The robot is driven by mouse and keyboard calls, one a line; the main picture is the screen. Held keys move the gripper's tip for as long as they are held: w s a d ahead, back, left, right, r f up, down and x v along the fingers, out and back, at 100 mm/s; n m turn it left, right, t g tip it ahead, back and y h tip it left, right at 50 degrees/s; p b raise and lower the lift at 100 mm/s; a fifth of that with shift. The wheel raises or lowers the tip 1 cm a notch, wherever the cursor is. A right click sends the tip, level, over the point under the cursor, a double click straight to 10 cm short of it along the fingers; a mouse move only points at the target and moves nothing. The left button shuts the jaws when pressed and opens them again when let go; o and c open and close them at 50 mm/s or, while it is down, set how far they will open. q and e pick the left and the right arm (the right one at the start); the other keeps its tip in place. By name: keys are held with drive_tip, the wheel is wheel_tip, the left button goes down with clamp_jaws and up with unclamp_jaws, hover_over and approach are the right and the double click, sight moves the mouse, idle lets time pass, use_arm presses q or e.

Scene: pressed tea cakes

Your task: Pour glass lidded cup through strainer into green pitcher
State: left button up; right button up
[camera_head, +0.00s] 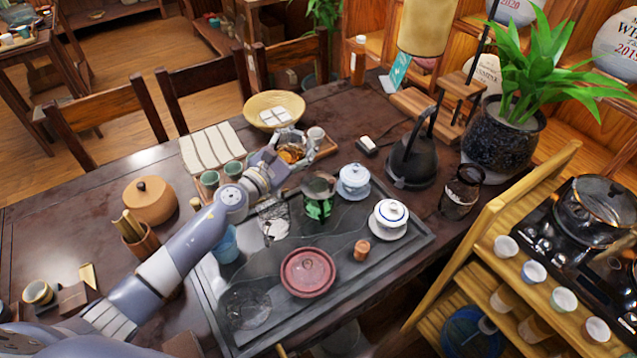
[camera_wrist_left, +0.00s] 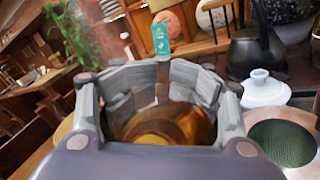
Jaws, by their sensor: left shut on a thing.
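My left gripper (camera_head: 297,148) is shut on the glass lidded cup (camera_head: 291,153), with amber tea in it, and holds it behind the tea tray's far edge. In the left wrist view the cup (camera_wrist_left: 165,128) sits between the fingers (camera_wrist_left: 160,95); I cannot tell whether its lid is on. The green pitcher (camera_head: 318,208) stands on the dark tray (camera_head: 345,290), to the right of and nearer than the cup. The strainer (camera_head: 319,184) rests on top of it; its green mesh (camera_wrist_left: 283,142) shows at right in the left wrist view. My right gripper is not in view.
Two white lidded bowls (camera_head: 354,180) (camera_head: 389,218) stand right of the pitcher, and a clear glass (camera_head: 273,220) stands left of it. A black kettle (camera_head: 412,158) stands behind right. Small green cups (camera_head: 233,170) stand left.

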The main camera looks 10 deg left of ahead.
use_arm(q)
drive_tip(key=shift+d+r, duration=0.15)
drive_tip(key=d+m, duration=0.1)
drive_tip(key=s+d+m+p, duration=0.1)
drive_tip(key=m, duration=0.1)
drive_tip(key=shift+s+r+p, duration=0.1)
drive_tip(key=shift+r+p, duration=0.2)
drive_tip(key=shift+r, duration=0.1)
idle(0.3)
drive_tip(key=shift+s+r+m, duration=0.1)
drive_tip(key=shift+s+m, duration=0.05)
drive_tip(key=shift+m, duration=0.35)
drive_tip(key=shift+s+d+r+m+p, duration=0.2)
drive_tip(key=shift+m+p, duration=0.25)
drive_tip(key=shift+m, duration=0.55)
idle(0.4)
drive_tip(key=shift+s+d+r+m+p, duration=0.15)
drive_tip(key=shift+d+m+p, duration=0.1)
drive_tip(key=shift+m, duration=0.4)
drive_tip(key=shift+w+d+r+m+p, duration=0.1)
drive_tip(key=shift+d+r+m+p, duration=0.1)
drive_tip(key=shift+m, duration=0.45)
